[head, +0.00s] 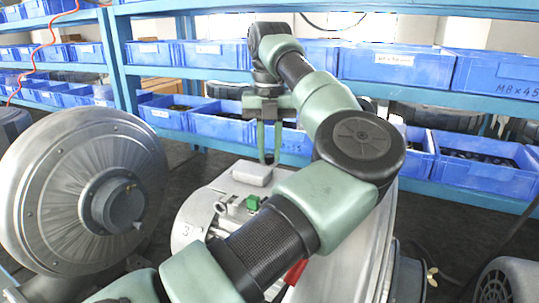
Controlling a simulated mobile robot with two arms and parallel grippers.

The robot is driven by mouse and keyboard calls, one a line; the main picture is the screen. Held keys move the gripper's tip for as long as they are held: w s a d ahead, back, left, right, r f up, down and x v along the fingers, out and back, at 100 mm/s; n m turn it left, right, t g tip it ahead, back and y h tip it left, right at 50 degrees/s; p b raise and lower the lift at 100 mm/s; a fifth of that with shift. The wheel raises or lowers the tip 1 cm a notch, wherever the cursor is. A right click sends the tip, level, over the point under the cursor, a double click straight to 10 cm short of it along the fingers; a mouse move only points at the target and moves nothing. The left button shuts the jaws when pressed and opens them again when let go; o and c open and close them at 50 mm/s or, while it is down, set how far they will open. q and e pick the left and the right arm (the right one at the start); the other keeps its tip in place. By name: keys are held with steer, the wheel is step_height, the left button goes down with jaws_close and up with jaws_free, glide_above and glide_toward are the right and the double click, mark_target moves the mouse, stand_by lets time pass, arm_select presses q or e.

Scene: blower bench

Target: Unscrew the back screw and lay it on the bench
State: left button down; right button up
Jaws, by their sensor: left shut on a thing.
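My left gripper (268,157) points straight down behind the grey box on top of the motor housing (214,196). Its two green fingers are close together and shut on the back screw. The screw itself is too small and too hidden between the fingertips to make out. I cannot tell whether it is still in its hole. My left arm covers much of the housing's middle and right. My right gripper is out of view.
A large round metal blower (62,190) stands at the left. The grey box (252,173) and a green connector (253,202) sit on the motor. Blue bins (484,178) fill the shelves behind. A dark finned part (508,282) is at the lower right.

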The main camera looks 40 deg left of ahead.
arm_select(q)
steer(key=n+p, duration=0.2)
steer(key=n, duration=0.3)
steer(key=n+p, duration=0.1)
steer(key=n, duration=0.4)
steer(key=shift+r+p, duration=0.1)
steer(key=shift+p, duration=0.25)
steer(key=n+p, duration=0.1)
steer(key=n, duration=0.4)
steer(key=n+p, duration=0.1)
steer(key=n, duration=0.4)
steer(key=c, duration=1.6)
jaws_free()
steer(key=shift+o, duration=0.2)
